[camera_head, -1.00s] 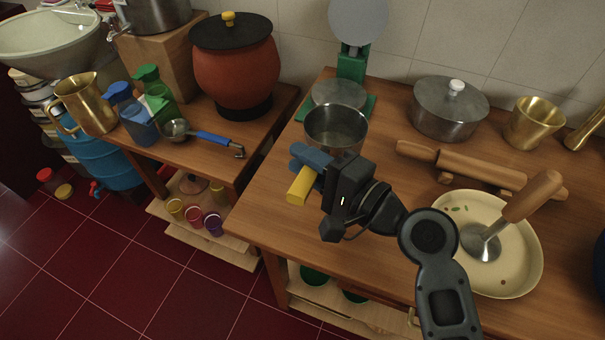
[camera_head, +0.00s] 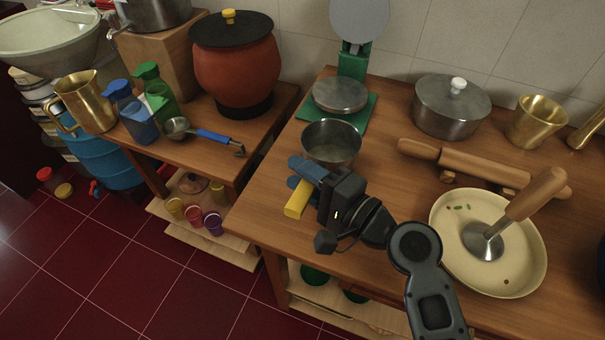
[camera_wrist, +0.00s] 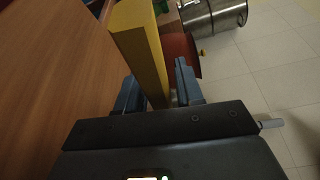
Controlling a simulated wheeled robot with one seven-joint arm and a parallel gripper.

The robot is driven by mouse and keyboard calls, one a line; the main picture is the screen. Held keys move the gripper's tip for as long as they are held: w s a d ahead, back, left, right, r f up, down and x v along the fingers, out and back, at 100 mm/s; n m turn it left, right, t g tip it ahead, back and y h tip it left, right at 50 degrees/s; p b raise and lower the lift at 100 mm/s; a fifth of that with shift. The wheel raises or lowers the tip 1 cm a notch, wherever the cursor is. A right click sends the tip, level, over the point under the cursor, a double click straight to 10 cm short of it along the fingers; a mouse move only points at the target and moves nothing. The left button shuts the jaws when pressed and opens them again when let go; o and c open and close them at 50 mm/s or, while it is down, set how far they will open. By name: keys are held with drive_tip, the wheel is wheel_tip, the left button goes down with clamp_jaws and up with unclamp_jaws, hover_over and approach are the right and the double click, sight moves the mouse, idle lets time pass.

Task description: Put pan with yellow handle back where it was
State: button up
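The pan (camera_head: 331,139) is a grey metal pan with a yellow handle (camera_head: 297,199). In the head view it sits upright on the wooden table, just in front of the green scale (camera_head: 340,95). My gripper (camera_head: 299,173) is at the handle, with its blue fingers spread apart. In the wrist view the yellow handle (camera_wrist: 141,50) lies between the fingers of my gripper (camera_wrist: 158,80), with a small gap at the right finger. The part of the handle nearest the pan is hidden by the fingers.
A side table (camera_head: 205,150) with a clay pot (camera_head: 236,70) is at the left. The table's front-left area is clear.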

drive_tip(key=shift+o, duration=0.9)
drive_tip(key=shift+r, duration=0.2)
drive_tip(key=b+v, duration=0.1)
drive_tip(key=v, duration=1.1)
drive_tip(key=shift+f, duration=0.1)
